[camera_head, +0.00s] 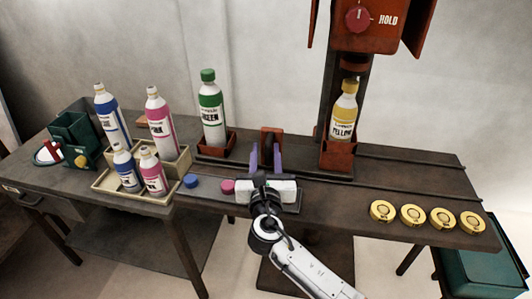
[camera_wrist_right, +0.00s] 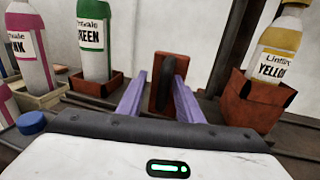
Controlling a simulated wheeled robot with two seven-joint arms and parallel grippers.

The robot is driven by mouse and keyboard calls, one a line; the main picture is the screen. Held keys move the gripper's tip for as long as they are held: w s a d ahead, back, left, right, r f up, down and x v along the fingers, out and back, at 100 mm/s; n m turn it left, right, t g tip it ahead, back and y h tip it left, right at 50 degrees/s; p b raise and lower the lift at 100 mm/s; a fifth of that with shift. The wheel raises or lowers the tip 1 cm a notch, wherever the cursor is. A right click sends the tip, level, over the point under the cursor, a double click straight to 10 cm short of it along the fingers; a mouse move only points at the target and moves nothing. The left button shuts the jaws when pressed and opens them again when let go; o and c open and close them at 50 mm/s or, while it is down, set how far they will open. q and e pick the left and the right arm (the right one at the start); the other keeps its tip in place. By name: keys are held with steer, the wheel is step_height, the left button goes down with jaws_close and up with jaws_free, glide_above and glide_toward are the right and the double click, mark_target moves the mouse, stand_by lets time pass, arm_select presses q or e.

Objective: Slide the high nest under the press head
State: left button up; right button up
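The press head (camera_head: 372,25) is red, with a knob and the word HOLD, at the top right. A red nest (camera_head: 338,157) holding a yellow-labelled bottle (camera_head: 344,108) stands below it by the dark column. Another red nest (camera_head: 215,149) holds a green bottle (camera_head: 212,112) to the left. I cannot tell for sure which is the high nest. A red upright block (camera_head: 271,137) stands between the two nests. My right gripper (camera_head: 265,152) is open, its purple fingers pointing at this block; in the wrist view the block (camera_wrist_right: 166,82) shows between them. My left gripper is out of view.
Rails (camera_head: 410,162) run along the bench. Yellow round caps (camera_head: 412,215) lie at the right; blue (camera_head: 191,181) and pink (camera_head: 228,187) caps lie left of my gripper. Blue and pink bottles stand in a pale tray (camera_head: 152,199). A green bin (camera_head: 75,135) stands at far left.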

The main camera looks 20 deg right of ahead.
steer(key=shift+s, duration=0.1)
steer(key=v, duration=1)
steer(key=shift+a, duration=0.1)
